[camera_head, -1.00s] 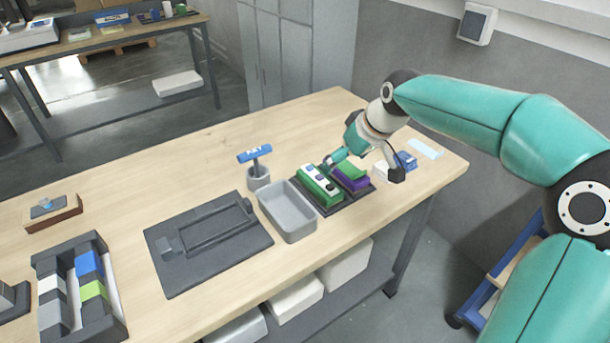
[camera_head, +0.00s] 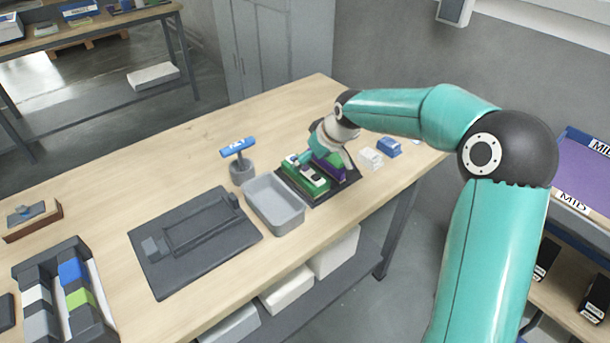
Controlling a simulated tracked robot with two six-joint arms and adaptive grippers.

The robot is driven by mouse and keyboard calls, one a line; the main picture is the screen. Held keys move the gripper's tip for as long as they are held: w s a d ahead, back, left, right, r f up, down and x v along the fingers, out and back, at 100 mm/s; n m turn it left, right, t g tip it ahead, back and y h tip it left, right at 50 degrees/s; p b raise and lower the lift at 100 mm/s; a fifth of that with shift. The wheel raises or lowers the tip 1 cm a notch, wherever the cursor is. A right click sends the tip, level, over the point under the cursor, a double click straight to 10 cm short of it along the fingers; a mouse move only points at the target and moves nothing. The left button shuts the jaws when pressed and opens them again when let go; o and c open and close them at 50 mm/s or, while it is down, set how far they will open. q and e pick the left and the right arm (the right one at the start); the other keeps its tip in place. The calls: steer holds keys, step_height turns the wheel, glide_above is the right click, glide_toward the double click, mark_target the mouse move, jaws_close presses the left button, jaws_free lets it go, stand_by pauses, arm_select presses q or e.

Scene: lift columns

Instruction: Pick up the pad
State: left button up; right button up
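A dark tray (camera_head: 344,192) on the wooden bench holds a green block (camera_head: 297,178) with white and black pieces on it and a purple block (camera_head: 328,171) beside it. I cannot tell for sure which piece is the pad; it may be among these small parts. My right gripper (camera_head: 318,154) is low over the back of this tray, at the far ends of the blocks. Its fingers are small and partly hidden by the wrist, so I cannot tell whether they are open or hold anything. My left gripper is not in view.
A grey bin (camera_head: 274,205) stands left of the tray, with a blue-handled tool in a round holder (camera_head: 242,174) behind it. A dark fixture plate (camera_head: 160,278) lies further left. White (camera_head: 371,158) and blue (camera_head: 389,147) small boxes sit to the right. The back of the bench is clear.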

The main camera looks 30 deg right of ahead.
mark_target(305, 167)
steer(key=x, duration=0.3)
steer(key=p+x, duration=0.1)
steer(key=x, duration=0.1)
steer(key=shift+s+a, duration=0.1)
steer(key=shift+a, duration=0.15)
steer(key=shift+c, duration=0.3)
steer(key=c, duration=1.5)
